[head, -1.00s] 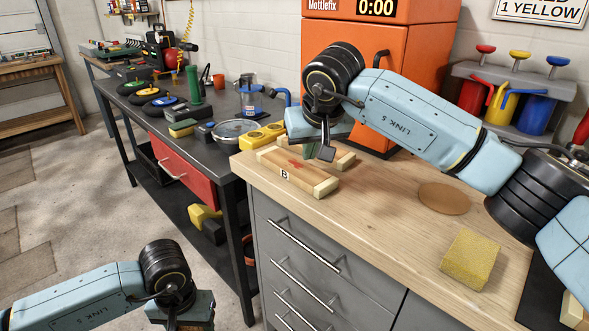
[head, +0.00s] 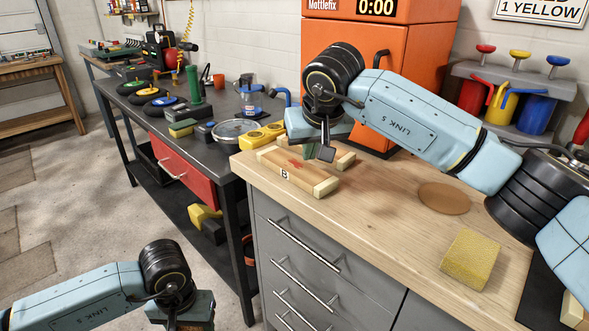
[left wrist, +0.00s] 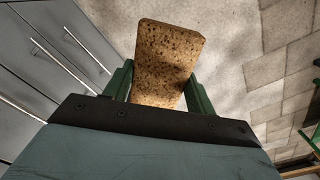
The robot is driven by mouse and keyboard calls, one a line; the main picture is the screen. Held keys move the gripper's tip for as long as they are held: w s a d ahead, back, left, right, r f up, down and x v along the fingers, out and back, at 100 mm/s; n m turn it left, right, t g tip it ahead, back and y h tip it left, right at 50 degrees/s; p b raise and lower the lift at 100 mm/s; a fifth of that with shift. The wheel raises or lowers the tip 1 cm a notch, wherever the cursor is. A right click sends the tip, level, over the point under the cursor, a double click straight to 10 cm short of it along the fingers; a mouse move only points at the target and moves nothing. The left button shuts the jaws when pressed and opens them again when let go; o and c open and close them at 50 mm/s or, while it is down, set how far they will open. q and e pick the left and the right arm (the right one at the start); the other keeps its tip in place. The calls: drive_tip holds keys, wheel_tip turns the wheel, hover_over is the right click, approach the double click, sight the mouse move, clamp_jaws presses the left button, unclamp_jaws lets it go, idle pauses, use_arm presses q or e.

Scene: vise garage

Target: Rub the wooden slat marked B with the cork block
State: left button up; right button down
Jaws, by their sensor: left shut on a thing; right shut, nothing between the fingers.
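The wooden slat marked B (head: 284,171) lies on the wooden worktop, with pale end pieces and a reddish patch on its top. My right gripper (head: 326,152) is shut and empty just above the slat's far right side; I cannot tell if it touches. The cork block (left wrist: 168,62), brown and speckled, is held between the green fingers of my left gripper (left wrist: 160,88) in the left wrist view, above the floor beside the drawers.
A yellow sponge-like block (head: 470,258) and a round brown disc (head: 443,198) lie on the worktop (head: 390,215). Another pale wooden piece (head: 345,158) sits behind slat B. An orange cabinet (head: 405,60) stands behind. A dark bench (head: 225,105) with tools is to the left.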

sight(310, 166)
use_arm(q)
drive_tip(key=shift+f, duration=0.2)
use_arm(e)
drive_tip(key=shift+f, duration=0.45)
drive_tip(key=shift+r, duration=0.1)
